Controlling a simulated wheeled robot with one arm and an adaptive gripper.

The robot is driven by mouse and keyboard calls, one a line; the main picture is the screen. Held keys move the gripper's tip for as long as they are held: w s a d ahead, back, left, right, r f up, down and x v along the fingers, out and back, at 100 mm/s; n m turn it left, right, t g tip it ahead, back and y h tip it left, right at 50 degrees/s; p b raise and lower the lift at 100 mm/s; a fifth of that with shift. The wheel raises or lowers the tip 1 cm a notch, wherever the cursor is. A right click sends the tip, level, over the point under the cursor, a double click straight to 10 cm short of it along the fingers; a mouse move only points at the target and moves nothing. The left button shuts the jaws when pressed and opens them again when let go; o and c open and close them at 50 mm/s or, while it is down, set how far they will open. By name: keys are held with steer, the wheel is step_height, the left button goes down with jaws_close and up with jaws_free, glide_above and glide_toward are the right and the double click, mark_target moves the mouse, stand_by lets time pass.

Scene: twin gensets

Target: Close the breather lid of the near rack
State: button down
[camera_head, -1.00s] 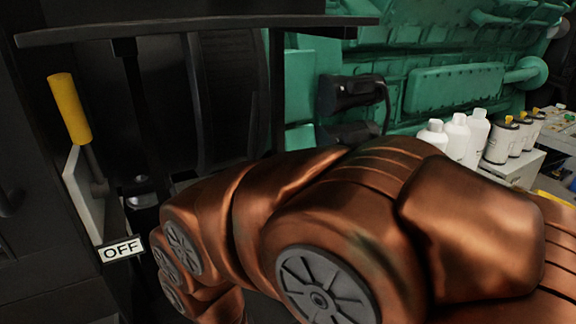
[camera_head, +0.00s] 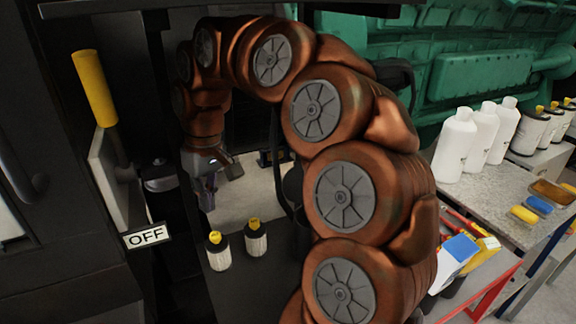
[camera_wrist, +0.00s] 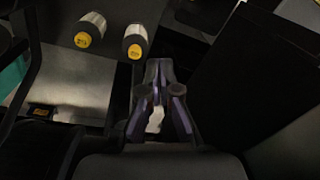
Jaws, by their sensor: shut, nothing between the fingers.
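My gripper (camera_head: 208,190) hangs at the end of my bent arm, inside the dark frame right of the yellow handle. In the wrist view its fingers (camera_wrist: 159,80) are drawn together with nothing held. I cannot make out the breather lid with certainty. A small round metallic part (camera_head: 158,177) sits left of my gripper and apart from it, behind the handle's plate; whether it is the lid I cannot tell. My arm hides much of the middle of the head view.
A yellow handle (camera_head: 94,88) stands by an OFF label (camera_head: 146,236). Two yellow-capped canisters (camera_head: 218,252) (camera_head: 256,238) stand below my gripper. White bottles (camera_head: 455,145) stand on a bench at right, before the green engine (camera_head: 485,75). A dark panel (camera_wrist: 225,75) lies close right in the wrist view.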

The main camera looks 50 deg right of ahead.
mark_target(297, 182)
steer(key=w+d+r+m+t+p, duration=0.1)
steer(key=w+d, duration=0.3)
steer(key=d, duration=0.3)
steer(key=w+d+r+m+p, duration=0.1)
steer(key=w+d, duration=0.3)
steer(key=d, duration=0.3)
steer(key=s+d+m+h+p, duration=0.1)
steer(key=d+m+h+p, duration=0.1)
steer(key=d, duration=1.4)
step_height(297, 182, down, 8)
steer(key=s+a+p, duration=0.1)
steer(key=s+p, duration=0.1)
steer(key=p, duration=0.1)
steer(key=shift+s+f+m+p, duration=0.25)
steer(key=shift+s+m+p, duration=0.05)
steer(key=shift+s+p, duration=0.05)
steer(key=shift+a, duration=0.1)
steer(key=shift+a, duration=0.1)
